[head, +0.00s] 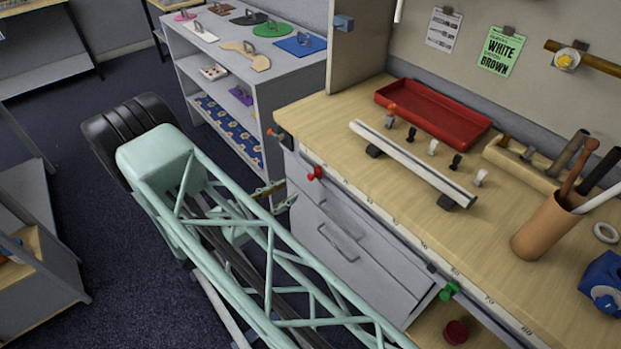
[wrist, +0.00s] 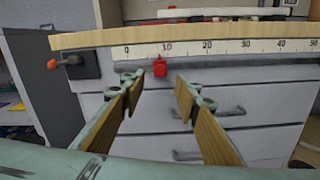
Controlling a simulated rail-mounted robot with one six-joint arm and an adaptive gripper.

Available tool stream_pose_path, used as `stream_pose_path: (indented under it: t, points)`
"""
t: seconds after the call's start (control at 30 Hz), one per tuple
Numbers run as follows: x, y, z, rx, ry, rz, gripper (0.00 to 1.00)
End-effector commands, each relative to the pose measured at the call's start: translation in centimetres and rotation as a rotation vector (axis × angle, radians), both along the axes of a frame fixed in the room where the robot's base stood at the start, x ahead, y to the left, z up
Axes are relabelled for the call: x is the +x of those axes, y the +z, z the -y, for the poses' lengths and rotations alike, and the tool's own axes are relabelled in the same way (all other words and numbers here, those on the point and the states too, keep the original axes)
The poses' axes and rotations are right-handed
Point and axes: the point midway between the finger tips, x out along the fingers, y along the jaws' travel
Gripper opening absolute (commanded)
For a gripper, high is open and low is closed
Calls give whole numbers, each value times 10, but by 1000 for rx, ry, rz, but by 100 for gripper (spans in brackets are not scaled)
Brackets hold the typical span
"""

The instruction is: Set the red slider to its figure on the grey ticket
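The red slider (wrist: 160,67) sits on the grey rail under the table's front edge, just left of the 10 on the printed scale (wrist: 215,48) in the wrist view. In the head view the red slider (head: 315,173) is near the rail's left end. The grey ticket (head: 443,29) hangs on the back board; its print is too small to read. My gripper (wrist: 158,81) is open and empty, its wooden fingers apart, with the slider showing beyond and between them. In the head view my gripper (head: 284,194) is in front of the drawers, apart from the slider.
A green slider (head: 449,291) is farther right on the rail. An orange-tipped knob (wrist: 53,65) is at the rail's left end. Grey drawers with handles (wrist: 222,111) are below.

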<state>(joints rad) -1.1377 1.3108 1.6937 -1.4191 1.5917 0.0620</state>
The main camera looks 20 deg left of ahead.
Motion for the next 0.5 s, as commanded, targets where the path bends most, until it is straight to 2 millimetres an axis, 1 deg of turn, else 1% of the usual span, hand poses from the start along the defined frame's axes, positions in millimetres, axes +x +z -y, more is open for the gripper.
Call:
stream_pose_path:
  t: [0.5]
  points:
    - [51, -1, 36, -1, -3, -1, 29]
